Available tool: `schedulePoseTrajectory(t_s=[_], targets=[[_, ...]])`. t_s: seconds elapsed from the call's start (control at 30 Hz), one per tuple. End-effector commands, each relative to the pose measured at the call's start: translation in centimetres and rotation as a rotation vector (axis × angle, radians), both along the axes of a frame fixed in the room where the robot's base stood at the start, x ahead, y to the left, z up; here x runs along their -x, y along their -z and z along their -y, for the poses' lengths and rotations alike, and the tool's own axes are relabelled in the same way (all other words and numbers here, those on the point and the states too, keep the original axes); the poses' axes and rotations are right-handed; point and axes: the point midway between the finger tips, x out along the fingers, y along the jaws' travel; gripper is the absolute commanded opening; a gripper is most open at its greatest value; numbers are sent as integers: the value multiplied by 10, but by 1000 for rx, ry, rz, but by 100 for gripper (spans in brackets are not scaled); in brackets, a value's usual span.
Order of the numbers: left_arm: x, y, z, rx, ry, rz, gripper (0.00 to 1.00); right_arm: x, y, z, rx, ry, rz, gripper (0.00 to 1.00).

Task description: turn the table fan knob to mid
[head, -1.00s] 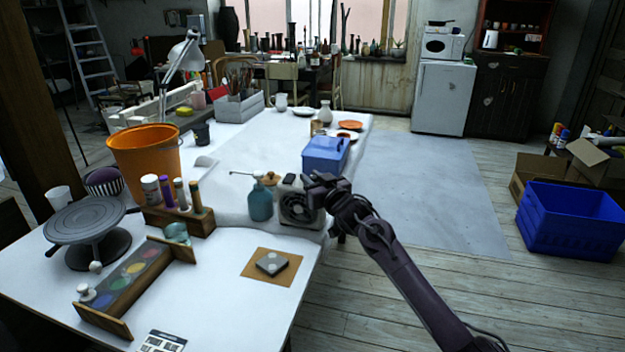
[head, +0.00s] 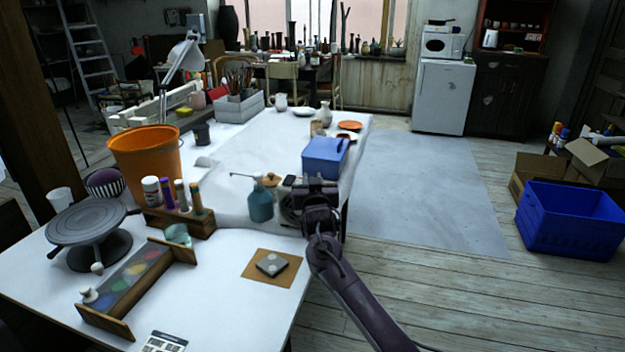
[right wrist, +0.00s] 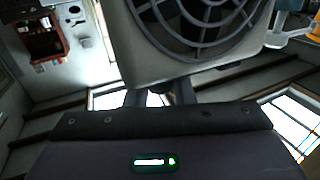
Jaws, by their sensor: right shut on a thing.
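The table fan (head: 290,207) stands at the right edge of the white table. In the head view my right gripper and wrist cover most of it, leaving part of its dark grille in sight. In the right wrist view the fan (right wrist: 190,62) fills the top, with a pale casing and grey round grille. My right gripper (head: 316,190) is at the fan. Its fingers (right wrist: 158,97) are shut at the casing edge on a small dark part, which appears to be the knob; the knob's setting cannot be read. My left gripper is not in view.
A teal bottle (head: 261,205) stands just left of the fan, and a blue box (head: 325,158) stands behind it. A brown mat (head: 285,280) with a grey square lies in front. The floor right of the table is clear up to a blue crate (head: 570,220).

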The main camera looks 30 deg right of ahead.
Motion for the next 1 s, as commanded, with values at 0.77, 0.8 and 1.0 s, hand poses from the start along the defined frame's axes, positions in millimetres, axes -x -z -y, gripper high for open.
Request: schedulePoseTrajectory(t_s=[0.77, 0.8, 1.0], targets=[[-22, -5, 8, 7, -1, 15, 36, -1, 3, -1, -1, 416, -6, 0], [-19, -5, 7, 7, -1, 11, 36, -1, 3, -1, 0, 420, -5, 0], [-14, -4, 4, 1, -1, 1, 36, 0, 2, -1, 1, 427, -3, 0]])
